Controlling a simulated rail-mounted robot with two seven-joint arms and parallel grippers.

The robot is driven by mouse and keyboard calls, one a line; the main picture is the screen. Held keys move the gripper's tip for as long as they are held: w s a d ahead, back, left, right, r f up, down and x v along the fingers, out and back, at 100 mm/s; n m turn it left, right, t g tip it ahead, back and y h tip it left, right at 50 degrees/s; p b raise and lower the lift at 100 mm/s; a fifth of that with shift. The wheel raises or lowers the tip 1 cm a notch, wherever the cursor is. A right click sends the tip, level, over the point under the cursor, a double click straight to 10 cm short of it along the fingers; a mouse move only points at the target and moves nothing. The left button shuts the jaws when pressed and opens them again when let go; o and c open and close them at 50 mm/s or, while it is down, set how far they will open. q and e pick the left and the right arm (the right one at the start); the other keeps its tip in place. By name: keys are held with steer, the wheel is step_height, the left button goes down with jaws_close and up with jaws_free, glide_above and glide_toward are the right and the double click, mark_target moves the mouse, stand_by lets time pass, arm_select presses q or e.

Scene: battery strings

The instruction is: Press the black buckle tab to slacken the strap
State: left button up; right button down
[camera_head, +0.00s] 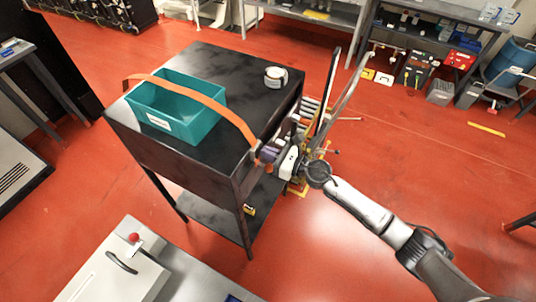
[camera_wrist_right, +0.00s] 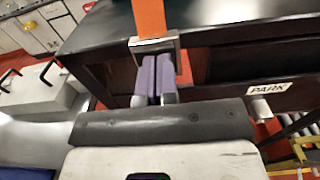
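An orange strap (camera_head: 205,92) runs over a teal bin (camera_head: 180,110) on a black table (camera_head: 225,62) and down its right front edge. In the right wrist view the strap (camera_wrist_right: 150,17) ends in a metal buckle (camera_wrist_right: 153,45) in front of the dark table side. My right gripper (camera_head: 266,155) is at this edge by the buckle. In the wrist view its purple-padded fingers (camera_wrist_right: 157,72) are together, with their tips at the lower edge of the buckle. Contact is unclear. The black tab cannot be made out; the fingers cover part of the buckle. My left gripper is not in view.
A white roll of tape (camera_head: 276,77) lies on the table. A rack with rollers and upright bars (camera_head: 322,105) stands close to the right of the table. A "PARK" label (camera_wrist_right: 270,88) is on the table side. Open red floor lies to the right.

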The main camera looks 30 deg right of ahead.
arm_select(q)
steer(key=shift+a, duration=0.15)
arm_select(e)
steer(key=shift+a+f, duration=0.2)
steer(key=shift+f, duration=0.15)
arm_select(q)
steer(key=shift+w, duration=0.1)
arm_select(e)
steer(key=shift+s, duration=0.1)
steer(key=shift+s+d+r, duration=0.1)
steer(key=shift+s+d, duration=0.25)
steer(key=shift+s, duration=0.1)
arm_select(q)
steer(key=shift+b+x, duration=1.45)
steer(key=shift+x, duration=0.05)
arm_select(e)
steer(key=v, duration=1.3)
steer(key=shift+w+d+r, duration=0.15)
steer(key=shift+r, duration=0.1)
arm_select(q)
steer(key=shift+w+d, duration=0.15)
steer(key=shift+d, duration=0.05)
